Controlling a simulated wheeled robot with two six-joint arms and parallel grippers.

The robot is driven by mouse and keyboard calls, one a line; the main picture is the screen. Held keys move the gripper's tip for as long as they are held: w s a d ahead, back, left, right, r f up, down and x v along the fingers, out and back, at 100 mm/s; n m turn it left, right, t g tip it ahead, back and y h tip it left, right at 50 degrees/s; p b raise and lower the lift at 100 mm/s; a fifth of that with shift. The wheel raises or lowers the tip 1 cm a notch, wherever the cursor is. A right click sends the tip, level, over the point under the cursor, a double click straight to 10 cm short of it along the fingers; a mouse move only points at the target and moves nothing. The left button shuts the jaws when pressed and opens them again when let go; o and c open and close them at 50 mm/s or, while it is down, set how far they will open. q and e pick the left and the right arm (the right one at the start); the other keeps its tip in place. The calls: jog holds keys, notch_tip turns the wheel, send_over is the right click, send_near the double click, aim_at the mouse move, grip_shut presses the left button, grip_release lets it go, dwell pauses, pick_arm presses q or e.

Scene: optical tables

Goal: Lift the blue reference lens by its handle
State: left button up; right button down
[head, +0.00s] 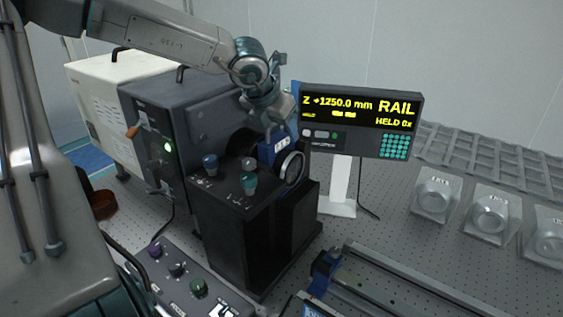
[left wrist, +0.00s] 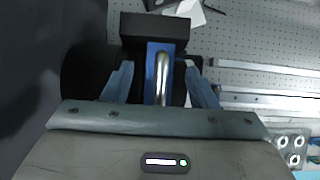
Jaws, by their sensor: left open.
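The blue reference lens (head: 268,152), a blue mount with a dark round lens ring facing right, stands at the black block in the middle of the head view. My left gripper (head: 272,128) is above it, pointing down. In the left wrist view, my left gripper (left wrist: 160,82) is open, with one finger on each side of the blue mount (left wrist: 151,70) and its silver bar handle (left wrist: 162,77). I see gaps between the fingers and the handle; contact is not visible. The gripper hides part of the handle in the head view. My right gripper is not in view.
The black block (head: 240,235) carries several knobs. A dark grey instrument box (head: 185,115) stands close left of the gripper. A display (head: 360,118) reading "RAIL" and "HELD 0x" stands right. A rail (head: 400,285) lies at front right; several grey mounts (head: 436,197) stand beyond.

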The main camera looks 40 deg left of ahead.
pick_arm(q)
jog(key=shift+s, duration=0.1)
grip_shut()
jog(key=shift+r, duration=0.2)
